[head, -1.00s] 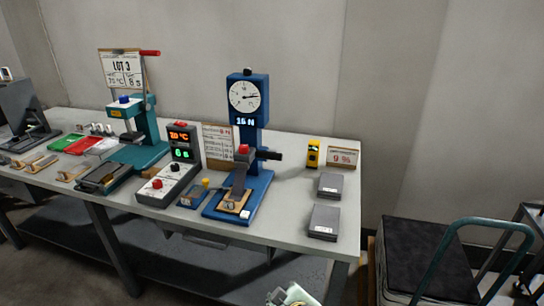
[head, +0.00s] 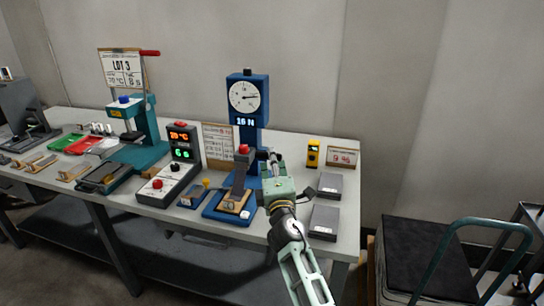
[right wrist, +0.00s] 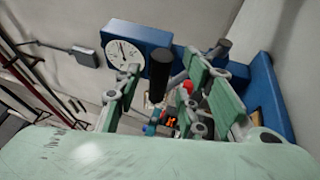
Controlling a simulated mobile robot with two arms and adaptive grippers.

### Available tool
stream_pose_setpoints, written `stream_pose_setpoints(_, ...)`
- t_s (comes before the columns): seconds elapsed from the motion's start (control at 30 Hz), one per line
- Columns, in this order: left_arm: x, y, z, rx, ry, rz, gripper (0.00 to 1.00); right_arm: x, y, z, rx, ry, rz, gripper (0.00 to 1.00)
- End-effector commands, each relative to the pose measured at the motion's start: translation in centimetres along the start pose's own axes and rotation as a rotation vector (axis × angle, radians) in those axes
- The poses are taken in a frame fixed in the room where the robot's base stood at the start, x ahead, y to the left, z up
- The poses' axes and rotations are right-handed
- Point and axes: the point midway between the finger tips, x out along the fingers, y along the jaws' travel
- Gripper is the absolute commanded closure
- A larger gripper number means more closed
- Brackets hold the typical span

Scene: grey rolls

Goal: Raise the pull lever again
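The blue pull tester (head: 250,120) stands on the bench with a round dial (head: 244,96) and a display reading 16 N. Its pull lever has a black handle, which shows in the right wrist view (right wrist: 160,72); in the head view my gripper mostly hides it. My right gripper (head: 270,160) is at the tester's right side. In the right wrist view its fingers (right wrist: 168,92) are open, one on each side of the black handle; I cannot tell whether they touch it. My left gripper is not in view.
Two grey boxes (head: 330,184) lie right of my right arm, close to it. A yellow device (head: 313,154) and a 9 % sign (head: 343,157) stand behind them. The control box (head: 170,180) and teal press (head: 140,150) are left of the tester.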

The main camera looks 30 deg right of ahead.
Motion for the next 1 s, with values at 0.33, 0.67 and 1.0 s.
stream_pose_setpoints(0.33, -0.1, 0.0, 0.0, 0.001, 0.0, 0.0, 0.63, 2.4, -0.1, 0.1, 0.001, -0.001, -0.001, 0.63)
stream_pose_setpoints(0.67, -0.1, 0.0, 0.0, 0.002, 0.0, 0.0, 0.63, 2.4, -0.1, 0.1, 0.002, -0.001, -0.001, 0.77)
stream_pose_setpoints(1.0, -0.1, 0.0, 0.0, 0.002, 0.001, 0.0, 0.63, 2.4, 0.1, 0.1, 0.003, -0.001, 0.002, 1.0)
